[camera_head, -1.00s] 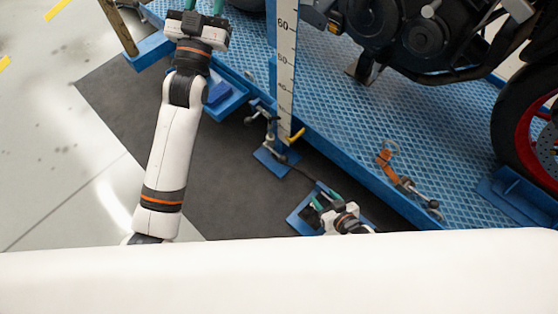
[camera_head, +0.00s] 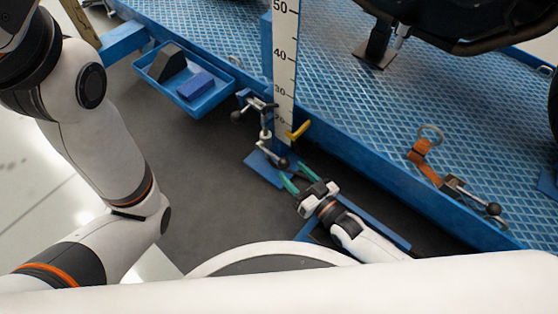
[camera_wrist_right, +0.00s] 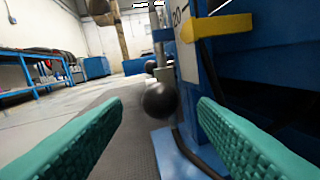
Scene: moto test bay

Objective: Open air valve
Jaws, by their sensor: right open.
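A yellow lever (camera_head: 299,130) sticks out at the foot of the white scale post on the blue lift; it is large at the top of the right wrist view (camera_wrist_right: 215,27). Just left of it, a metal linkage with black ball knobs (camera_head: 283,162) stands on the lift's side. I cannot tell for sure which of these is the air valve. My right gripper (camera_head: 299,179), with green fingers, is open and empty just below the lever. In the right wrist view a black ball (camera_wrist_right: 159,100) shows between the spread fingers (camera_wrist_right: 162,112), apart from both. My left gripper is out of view.
The scale post (camera_head: 285,70) rises beside the blue lift platform (camera_head: 345,110). A blue tray (camera_head: 205,100) with two blocks hangs at the lift's left. An orange strap (camera_head: 420,155) and a clamp lie on the platform's near edge. Dark floor (camera_head: 215,180) is free left of the lift.

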